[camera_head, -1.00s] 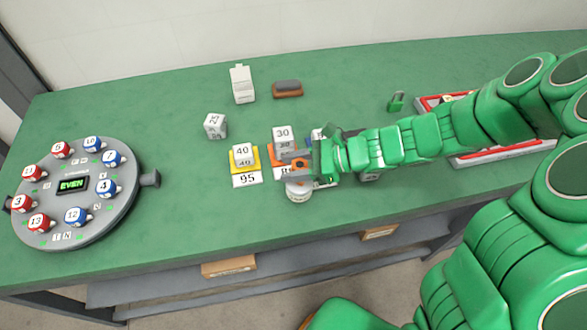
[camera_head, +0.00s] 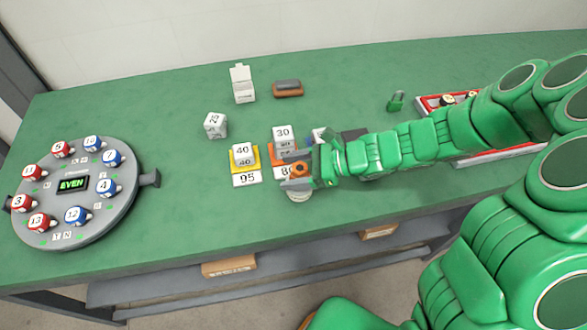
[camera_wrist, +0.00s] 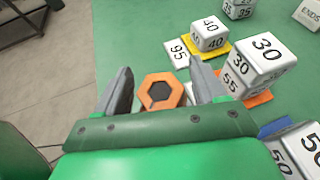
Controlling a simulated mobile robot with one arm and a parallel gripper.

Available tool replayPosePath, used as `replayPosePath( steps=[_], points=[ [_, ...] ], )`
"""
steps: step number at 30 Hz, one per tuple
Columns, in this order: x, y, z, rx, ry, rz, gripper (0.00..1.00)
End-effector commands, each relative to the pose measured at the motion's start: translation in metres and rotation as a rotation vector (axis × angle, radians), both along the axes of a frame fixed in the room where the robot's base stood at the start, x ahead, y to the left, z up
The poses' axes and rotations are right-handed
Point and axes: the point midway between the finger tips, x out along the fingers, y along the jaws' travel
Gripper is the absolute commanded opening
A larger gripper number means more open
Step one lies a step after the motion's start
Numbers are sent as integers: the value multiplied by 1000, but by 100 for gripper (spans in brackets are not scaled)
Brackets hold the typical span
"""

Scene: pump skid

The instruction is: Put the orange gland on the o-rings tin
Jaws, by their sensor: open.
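The orange gland (camera_wrist: 160,92), a hexagonal ring with a dark centre, lies between the fingers of my gripper (camera_wrist: 160,75) in the wrist view. My gripper is open, with a gap on each side of the gland.
Numbered white blocks stand close by on a yellow card (camera_head: 245,168) and an orange card (camera_wrist: 258,98). A grey dial board (camera_head: 72,215) lies at the left. A red tray (camera_head: 470,155) is behind my arm.

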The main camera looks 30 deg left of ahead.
Motion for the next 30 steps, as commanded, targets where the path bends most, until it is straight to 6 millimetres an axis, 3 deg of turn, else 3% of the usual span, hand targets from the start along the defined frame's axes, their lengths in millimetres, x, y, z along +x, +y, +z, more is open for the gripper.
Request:
replayPosePath(
  steps=[8,30],
  points=[
    [7,-10,7,0,-3,-3,70],
    [50,-88,44,1,-1,-1,70]
  ],
)
